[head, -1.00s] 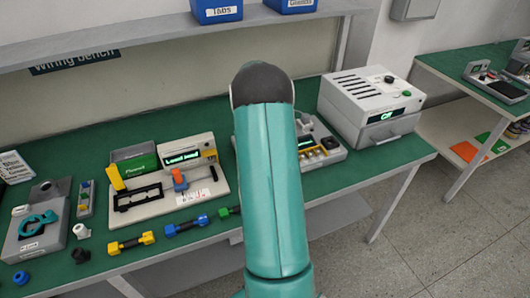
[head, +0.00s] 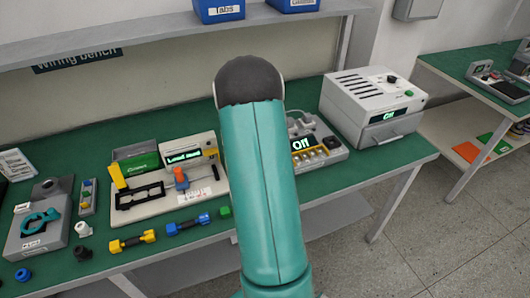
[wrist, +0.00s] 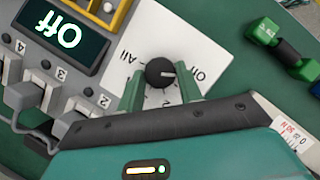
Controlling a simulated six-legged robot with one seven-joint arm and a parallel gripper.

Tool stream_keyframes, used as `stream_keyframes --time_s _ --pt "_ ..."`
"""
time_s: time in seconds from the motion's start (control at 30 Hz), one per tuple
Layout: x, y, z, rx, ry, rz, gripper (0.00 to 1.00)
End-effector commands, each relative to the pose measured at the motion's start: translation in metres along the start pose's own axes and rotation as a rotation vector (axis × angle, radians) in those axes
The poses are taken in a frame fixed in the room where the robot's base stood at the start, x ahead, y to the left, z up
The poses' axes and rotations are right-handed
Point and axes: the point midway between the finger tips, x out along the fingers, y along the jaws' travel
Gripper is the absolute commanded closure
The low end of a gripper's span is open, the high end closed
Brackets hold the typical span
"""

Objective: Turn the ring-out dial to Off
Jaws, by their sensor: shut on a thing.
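The ring-out dial (wrist: 160,72) is a round black knob on a white plate (wrist: 150,30) printed with "All", "2" and "Off". Its white pointer mark faces the "Off" label in the wrist view. My gripper (wrist: 160,90) has its two green fingers on either side of the knob, shut on it. The tester's display (wrist: 62,30) reads "Off" in green, upside down in the wrist view. The display also shows in the head view (head: 303,143), beside my arm. In the head view my arm hides the dial and my gripper.
Numbered grey clips (wrist: 30,95) with a cable lie close to the left of my gripper. A green and black dumbbell-shaped part (wrist: 285,48) lies to the right. In the head view, a fixture board (head: 150,205) stands left of my arm and a grey oven-like box (head: 370,105) right.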

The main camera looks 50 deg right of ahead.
Motion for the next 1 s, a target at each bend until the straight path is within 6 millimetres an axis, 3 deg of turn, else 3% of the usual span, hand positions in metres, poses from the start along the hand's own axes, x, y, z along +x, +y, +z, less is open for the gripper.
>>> stream_keyframes --time_s 0.5,0.53,0.6,1.0 --pt "0.0006 -0.0003 -0.0008 -0.021 0.001 0.009 0.87" --pt "0.0006 -0.0003 -0.0008 -0.021 0.001 0.009 0.59" --pt "0.0006 -0.0003 -0.0007 -0.021 0.001 0.009 0.45" --pt "-0.0059 0.0000 -0.0004 -0.020 0.001 0.009 0.43"
